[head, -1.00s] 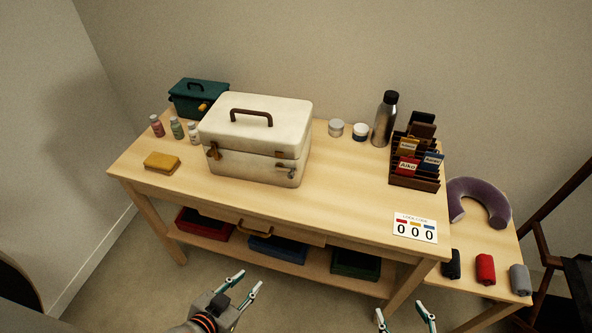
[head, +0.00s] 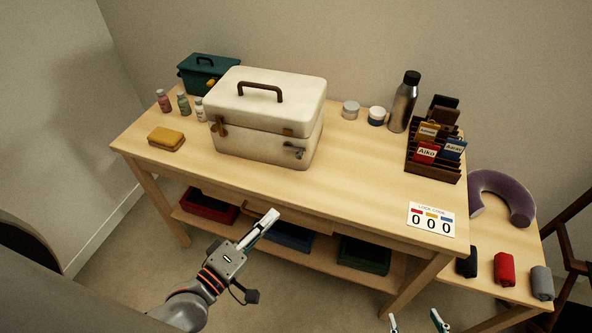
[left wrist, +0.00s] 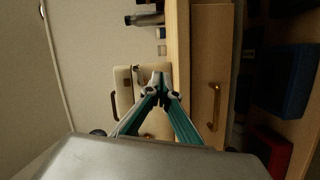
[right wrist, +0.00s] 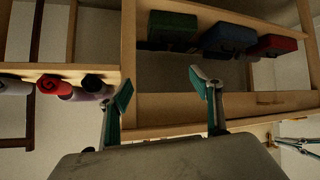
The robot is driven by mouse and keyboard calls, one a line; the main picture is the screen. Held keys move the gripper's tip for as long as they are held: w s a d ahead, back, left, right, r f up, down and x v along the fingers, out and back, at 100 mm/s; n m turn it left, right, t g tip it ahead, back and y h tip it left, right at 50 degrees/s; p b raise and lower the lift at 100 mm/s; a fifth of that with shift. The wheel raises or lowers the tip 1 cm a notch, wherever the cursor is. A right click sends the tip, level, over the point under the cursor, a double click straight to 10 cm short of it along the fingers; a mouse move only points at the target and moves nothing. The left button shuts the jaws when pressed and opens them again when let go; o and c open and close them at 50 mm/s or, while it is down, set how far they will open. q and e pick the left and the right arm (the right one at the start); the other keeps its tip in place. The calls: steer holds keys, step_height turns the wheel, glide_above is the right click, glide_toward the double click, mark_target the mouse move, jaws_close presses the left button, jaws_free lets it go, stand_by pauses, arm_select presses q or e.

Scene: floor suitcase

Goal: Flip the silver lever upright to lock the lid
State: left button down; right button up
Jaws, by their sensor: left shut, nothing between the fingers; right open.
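The cream case (head: 262,140) stands on the table with its lid (head: 265,95) down. The silver lever (head: 294,150) is on the right of its front face and looks tilted, not upright; its exact angle is too small to tell. A brass latch (head: 219,127) is at the front left. My left gripper (head: 269,218) is shut and empty, in front of the table's front edge, apart from the case. In the left wrist view its fingertips (left wrist: 160,91) overlap the case (left wrist: 124,92). My right gripper (head: 419,322) is open and empty, low in front of the table; it also shows in the right wrist view (right wrist: 202,92).
A teal box (head: 207,72), small bottles (head: 183,103) and a yellow sponge (head: 166,139) lie left of the case. Jars (head: 350,110), a steel flask (head: 403,102), a tag rack (head: 432,177) and a code card (head: 431,219) are to the right. The tabletop before the case is clear.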

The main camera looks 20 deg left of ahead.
arm_select(q)
steer(key=w+a+n+y, duration=0.1)
steer(key=n, duration=0.3)
steer(key=w+a+r+n+t+y+b, duration=0.1)
steer(key=a+n, duration=0.1)
steer(key=n, duration=0.2)
steer(key=w+a+n+t+b, duration=0.1)
steer(key=n, duration=0.3)
steer(key=shift+w+a+r+n+y, duration=0.2)
steer(key=shift+a+n+y, duration=0.1)
steer(key=shift+y, duration=0.1)
arm_select(e)
steer(key=f, duration=0.1)
steer(key=d+f, duration=0.1)
steer(key=shift+d+f, duration=0.25)
steer(key=shift+f, duration=0.05)
